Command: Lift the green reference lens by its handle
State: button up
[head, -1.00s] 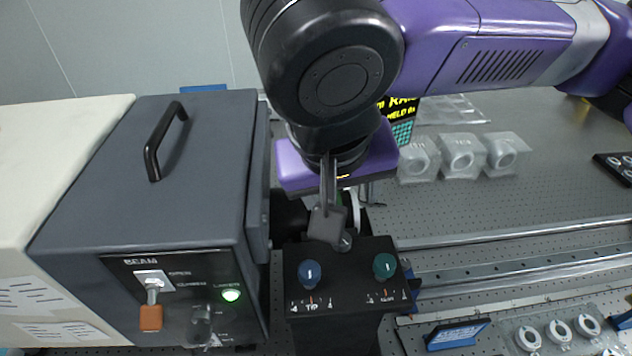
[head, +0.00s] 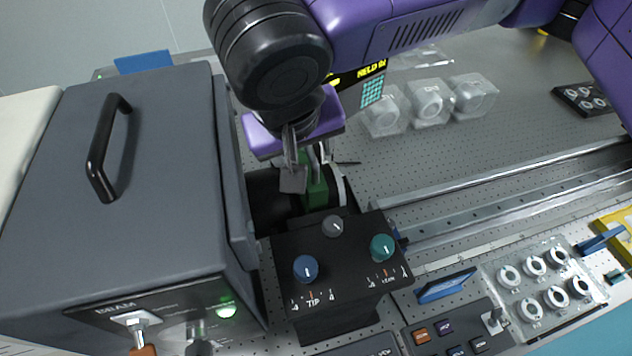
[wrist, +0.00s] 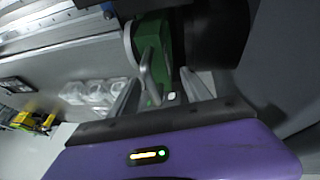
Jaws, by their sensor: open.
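The green reference lens (head: 315,190) stands behind the black knob box, partly hidden by my gripper (head: 305,172). In the wrist view its green body (wrist: 154,48) is upright between a pale ring and a dark cylinder. A grey bar-like handle (wrist: 147,72) sticks out from it toward my gripper. My gripper (wrist: 162,98) is open, with one finger on each side of the green body and handle. I cannot tell whether either finger touches it.
The grey beam housing (head: 150,190) with a black handle stands close on the left. The knob box (head: 335,250) is just in front of the lens. Metal rails (head: 500,195) run off to the right.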

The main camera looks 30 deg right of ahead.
jog(key=shift+x, duration=0.9)
grip_shut()
jog(key=shift+f, duration=0.1)
dwell(0.7)
